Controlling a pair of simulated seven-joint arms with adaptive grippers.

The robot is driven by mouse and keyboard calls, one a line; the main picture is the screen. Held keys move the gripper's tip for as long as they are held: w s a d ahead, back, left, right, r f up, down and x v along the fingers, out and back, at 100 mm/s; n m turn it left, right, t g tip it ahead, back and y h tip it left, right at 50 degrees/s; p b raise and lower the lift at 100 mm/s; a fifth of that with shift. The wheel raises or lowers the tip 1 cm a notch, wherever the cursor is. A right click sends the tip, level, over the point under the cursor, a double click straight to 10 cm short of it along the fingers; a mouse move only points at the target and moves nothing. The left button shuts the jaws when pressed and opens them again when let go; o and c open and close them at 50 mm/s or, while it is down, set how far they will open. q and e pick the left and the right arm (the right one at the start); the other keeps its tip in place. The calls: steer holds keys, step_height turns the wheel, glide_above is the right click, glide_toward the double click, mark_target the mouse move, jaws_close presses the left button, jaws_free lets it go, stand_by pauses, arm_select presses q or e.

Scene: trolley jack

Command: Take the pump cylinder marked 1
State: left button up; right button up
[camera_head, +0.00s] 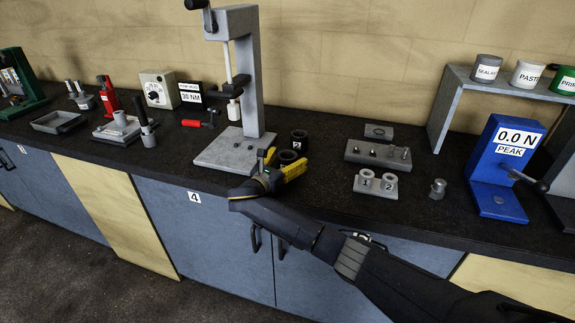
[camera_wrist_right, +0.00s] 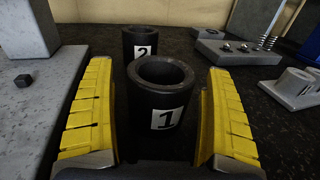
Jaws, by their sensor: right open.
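The pump cylinder marked 1 (camera_wrist_right: 160,112) is a black, thick-walled, open-topped tube standing upright on the dark bench. In the head view its top (camera_head: 287,156) shows just behind my right gripper (camera_head: 281,165). My right gripper is open, with its yellow-padded fingers on either side of cylinder 1 in the right wrist view. My left gripper is not in view.
A grey press stand (camera_head: 232,150) is close on the left of the cylinders. To the right are a grey plate with small parts (camera_head: 378,154) and a block with two numbered sockets (camera_head: 375,186). A blue force gauge (camera_head: 497,178) stands farther right.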

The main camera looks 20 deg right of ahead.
steer(key=shift+r, duration=0.1)
steer(key=c, duration=1.7)
